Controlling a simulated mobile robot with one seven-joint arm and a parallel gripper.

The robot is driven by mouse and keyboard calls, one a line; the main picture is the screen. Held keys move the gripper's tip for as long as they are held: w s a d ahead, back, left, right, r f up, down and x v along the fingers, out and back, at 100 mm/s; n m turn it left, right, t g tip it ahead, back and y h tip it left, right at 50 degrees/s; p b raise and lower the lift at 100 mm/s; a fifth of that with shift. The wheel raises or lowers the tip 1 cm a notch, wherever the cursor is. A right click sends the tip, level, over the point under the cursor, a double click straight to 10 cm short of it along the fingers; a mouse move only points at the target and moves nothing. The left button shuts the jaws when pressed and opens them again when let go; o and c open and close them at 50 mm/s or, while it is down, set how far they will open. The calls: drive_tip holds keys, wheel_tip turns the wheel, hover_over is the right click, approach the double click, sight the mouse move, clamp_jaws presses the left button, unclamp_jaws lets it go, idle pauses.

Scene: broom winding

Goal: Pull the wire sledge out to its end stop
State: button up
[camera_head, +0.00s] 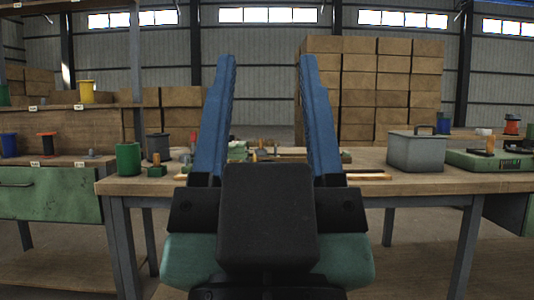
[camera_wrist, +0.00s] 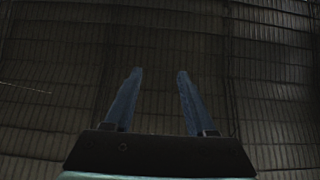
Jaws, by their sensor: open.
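My gripper (camera_head: 268,66) is raised in front of the head camera with its two blue fingers spread wide and nothing between them. It also shows open and empty in the wrist view (camera_wrist: 160,74), against the dark ribbed hall wall. The workbench (camera_head: 440,182) stands behind the gripper. My gripper hides the middle of the bench. I cannot make out the wire sledge in either view.
A green cup (camera_head: 128,159) and a dark grey cup (camera_head: 158,147) stand at the bench's left. A grey lidded box (camera_head: 416,152) and a green case (camera_head: 490,160) stand at the right. Shelves with spools (camera_head: 86,92) are at the left. Stacked cartons (camera_head: 385,85) stand behind.

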drive_tip(key=shift+r+p, duration=0.4)
drive_tip(key=shift+r, duration=0.1)
drive_tip(key=shift+c, duration=1.2)
wheel_tip(320, 180, up, 6)
drive_tip(key=p, duration=0.5)
drive_tip(key=shift+f, duration=0.25)
clamp_jaws()
wheel_tip(320, 180, up, 43)
drive_tip(key=p, duration=4.3)
